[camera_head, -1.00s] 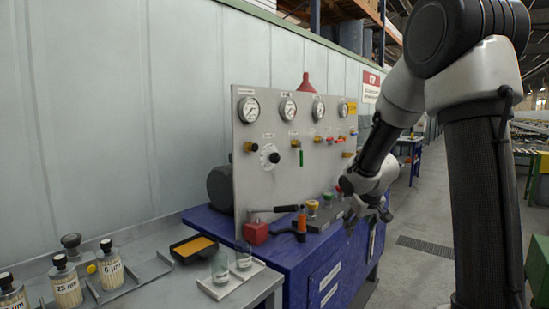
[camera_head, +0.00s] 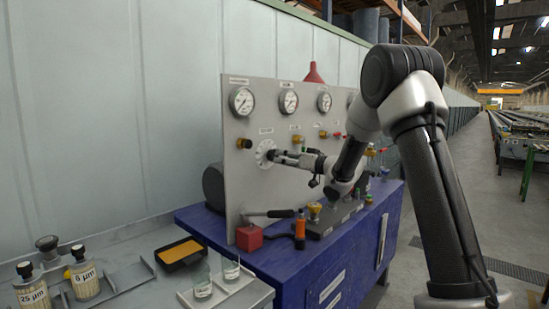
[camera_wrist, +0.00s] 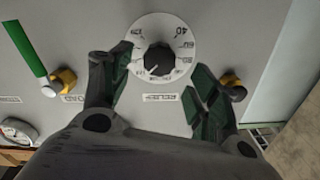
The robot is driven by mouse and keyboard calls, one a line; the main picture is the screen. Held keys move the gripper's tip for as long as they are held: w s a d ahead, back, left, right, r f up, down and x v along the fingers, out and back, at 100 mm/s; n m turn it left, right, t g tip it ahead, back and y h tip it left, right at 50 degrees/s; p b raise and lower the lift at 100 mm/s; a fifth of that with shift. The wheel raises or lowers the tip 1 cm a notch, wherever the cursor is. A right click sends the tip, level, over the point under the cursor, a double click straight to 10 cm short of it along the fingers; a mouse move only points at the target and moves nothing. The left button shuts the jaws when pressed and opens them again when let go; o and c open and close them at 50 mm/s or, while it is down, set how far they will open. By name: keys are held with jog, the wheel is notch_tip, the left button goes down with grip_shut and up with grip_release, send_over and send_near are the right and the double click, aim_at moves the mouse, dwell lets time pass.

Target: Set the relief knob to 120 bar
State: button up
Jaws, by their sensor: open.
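The relief knob (camera_wrist: 158,58) is black and sits in the middle of a round white dial (camera_wrist: 178,20) with printed numbers, seen upside down in the wrist view. A label plate (camera_wrist: 160,97) is beside the dial. A light pointer mark shows at the knob's lower left; the number it points to is too small to tell. My gripper (camera_wrist: 160,66) is open, with one green-padded finger on each side of the knob. A gap shows between the knob and the right finger. In the head view my gripper (camera_head: 279,156) is at the dial (camera_head: 264,152) and hides much of the knob.
Gauges (camera_head: 242,101) line the panel (camera_head: 232,190) above. Yellow fittings (camera_wrist: 64,79) and a green handle (camera_wrist: 28,55) are near the dial.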

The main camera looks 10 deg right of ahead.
aim_at(274, 156)
jog(key=x, duration=0.6)
jog(key=c, duration=1)
